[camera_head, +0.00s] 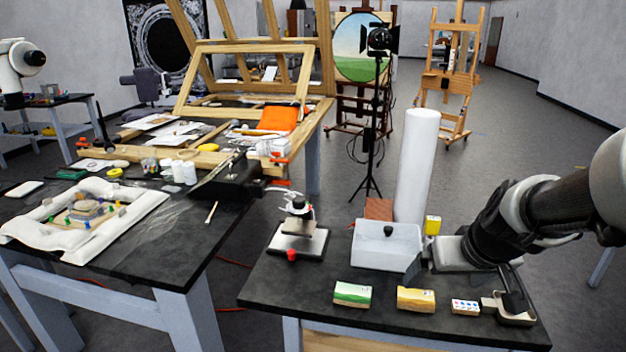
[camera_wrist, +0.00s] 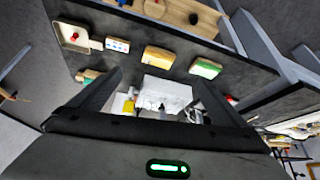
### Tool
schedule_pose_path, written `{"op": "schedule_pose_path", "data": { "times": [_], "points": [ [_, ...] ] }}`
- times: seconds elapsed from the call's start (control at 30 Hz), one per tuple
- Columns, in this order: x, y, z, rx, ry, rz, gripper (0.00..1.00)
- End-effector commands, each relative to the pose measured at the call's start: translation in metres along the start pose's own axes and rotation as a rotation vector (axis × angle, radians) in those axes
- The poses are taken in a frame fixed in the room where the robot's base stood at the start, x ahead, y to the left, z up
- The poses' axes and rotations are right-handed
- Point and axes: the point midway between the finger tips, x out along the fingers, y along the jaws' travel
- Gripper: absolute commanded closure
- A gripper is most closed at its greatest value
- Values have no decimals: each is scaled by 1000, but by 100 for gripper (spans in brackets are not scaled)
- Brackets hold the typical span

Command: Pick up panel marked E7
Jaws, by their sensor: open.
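Several small panels lie in a row along the front of the dark bench: a green-topped panel (camera_head: 352,294), a yellow-topped panel (camera_head: 416,299) and a small white panel with coloured dots (camera_head: 465,307). The wrist view also shows the green panel (camera_wrist: 206,68), the yellow panel (camera_wrist: 158,58) and the dotted panel (camera_wrist: 117,45). No E7 mark is readable on any of them. My gripper (camera_wrist: 155,78) is open and empty. In the wrist view, its dark fingers stand apart with the white bin between them. In the head view, my arm comes in from the right over the bench.
A white bin (camera_head: 385,248) stands behind the panels, with a white roll (camera_head: 416,165) behind it. A small stand with a red knob (camera_head: 297,240) is at the left. A shallow tray (camera_wrist: 76,35) lies beside the dotted panel. The bench's front-left area is clear.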

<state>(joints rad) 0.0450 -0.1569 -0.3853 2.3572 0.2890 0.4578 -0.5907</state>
Motion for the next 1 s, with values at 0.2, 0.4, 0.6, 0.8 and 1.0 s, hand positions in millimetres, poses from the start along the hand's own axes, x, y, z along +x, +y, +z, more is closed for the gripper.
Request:
{"op": "schedule_pose_path", "data": {
  "times": [0.2, 0.4, 0.6, 0.8, 1.0],
  "points": [
    [22, 7, 4, 2, -3, 11, 4],
    [66, 7, 6, 1, -6, 12, 4],
    [107, 8, 5, 1, -5, 12, 4],
    [128, 8, 2, 2, -1, 11, 4],
    [144, 7, 1, 1, -2, 11, 4]
  ]
}}
